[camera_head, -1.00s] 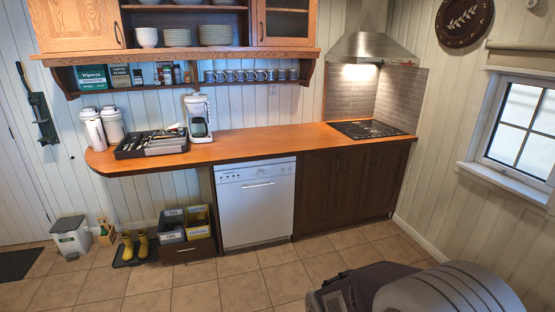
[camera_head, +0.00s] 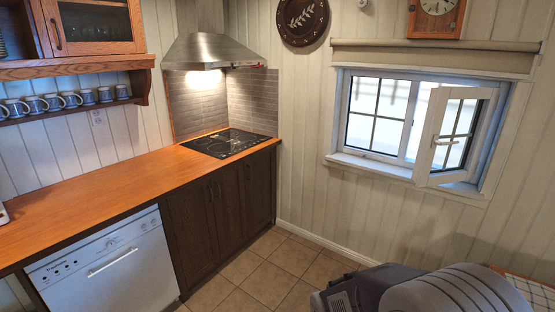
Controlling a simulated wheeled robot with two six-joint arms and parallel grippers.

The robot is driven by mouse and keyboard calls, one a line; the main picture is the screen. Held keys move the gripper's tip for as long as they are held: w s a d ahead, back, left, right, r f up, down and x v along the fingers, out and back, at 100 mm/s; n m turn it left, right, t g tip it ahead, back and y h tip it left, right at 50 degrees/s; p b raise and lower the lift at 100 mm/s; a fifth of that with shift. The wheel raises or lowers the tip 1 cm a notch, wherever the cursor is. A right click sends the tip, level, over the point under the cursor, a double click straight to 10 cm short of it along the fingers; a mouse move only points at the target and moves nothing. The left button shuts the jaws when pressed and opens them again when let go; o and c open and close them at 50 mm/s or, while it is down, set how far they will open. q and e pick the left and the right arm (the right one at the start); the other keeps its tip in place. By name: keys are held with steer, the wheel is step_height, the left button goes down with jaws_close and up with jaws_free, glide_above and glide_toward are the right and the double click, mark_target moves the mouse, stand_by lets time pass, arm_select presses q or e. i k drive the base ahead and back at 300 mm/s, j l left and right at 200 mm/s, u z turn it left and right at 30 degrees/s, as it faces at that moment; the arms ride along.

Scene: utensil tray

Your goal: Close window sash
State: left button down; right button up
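The window (camera_head: 374,158) is in the right wall, at the right of the head view. Its left part is a pane with dark bars, flush in the white frame. The white right sash (camera_head: 424,134) stands open, swung out from the frame into the room. A handle (camera_head: 446,142) sits on the sash. Neither of my grippers is in view, so the sash is untouched by anything I can see.
A wooden counter (camera_head: 95,197) with a black cooktop (camera_head: 226,143) runs along the left, above a white dishwasher (camera_head: 106,258). A rolled blind (camera_head: 432,57) hangs above the window. Tiled floor (camera_head: 270,272) is free in front of the cabinets. A checkered surface (camera_head: 530,290) shows at lower right.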

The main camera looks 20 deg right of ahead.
mark_target(488, 98)
steer(key=i+l+z, duration=0.5)
steer(key=i+z, duration=0.75)
steer(key=i+j+z, duration=0.15)
steer(key=i+z, duration=0.3)
steer(key=i, duration=0.1)
